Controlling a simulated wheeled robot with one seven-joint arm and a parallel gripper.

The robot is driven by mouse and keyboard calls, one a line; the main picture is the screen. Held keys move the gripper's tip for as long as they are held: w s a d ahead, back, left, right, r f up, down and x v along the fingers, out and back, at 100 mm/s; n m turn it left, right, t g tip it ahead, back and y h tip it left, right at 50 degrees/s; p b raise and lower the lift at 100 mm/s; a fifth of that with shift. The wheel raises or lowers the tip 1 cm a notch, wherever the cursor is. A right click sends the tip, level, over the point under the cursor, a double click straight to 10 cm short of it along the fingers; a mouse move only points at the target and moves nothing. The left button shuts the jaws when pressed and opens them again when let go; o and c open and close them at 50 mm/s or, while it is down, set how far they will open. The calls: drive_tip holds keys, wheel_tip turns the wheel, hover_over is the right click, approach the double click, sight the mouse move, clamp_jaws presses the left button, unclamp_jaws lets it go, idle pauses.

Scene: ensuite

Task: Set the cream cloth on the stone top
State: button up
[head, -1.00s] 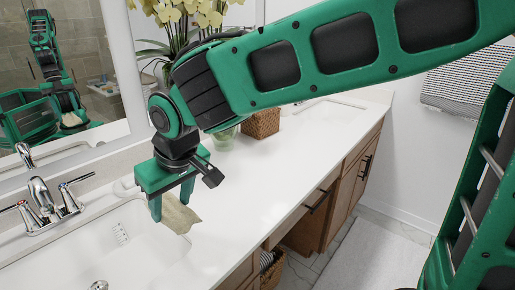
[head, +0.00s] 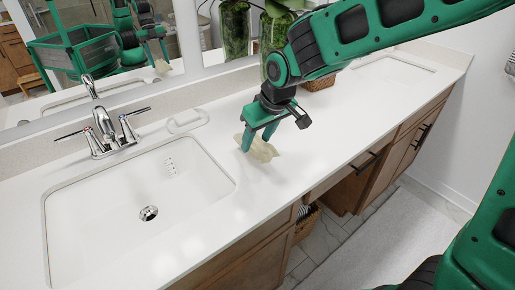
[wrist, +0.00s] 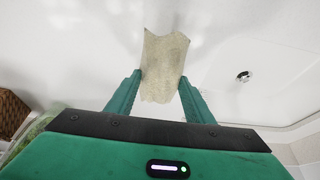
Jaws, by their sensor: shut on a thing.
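The cream cloth (head: 260,149) hangs from my gripper (head: 257,143) over the white stone top (head: 330,135), to the right of the near sink. My gripper points down and is shut on the cloth. In the wrist view the cloth (wrist: 164,66) shows between and beyond the two green fingertips (wrist: 160,85). The cloth is creased and spread out sideways. Its lower edge is close to the stone top; I cannot tell whether it touches.
The near sink (head: 140,205) with a chrome tap (head: 100,130) lies to the left. A white ring-shaped item (head: 187,121) lies behind it. The counter to the right is clear.

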drive_tip(key=shift+f, duration=1.85)
drive_tip(key=shift+f, duration=0.1)
drive_tip(key=o, duration=1)
drive_tip(key=v, duration=1.2)
drive_tip(key=shift+a, duration=0.1)
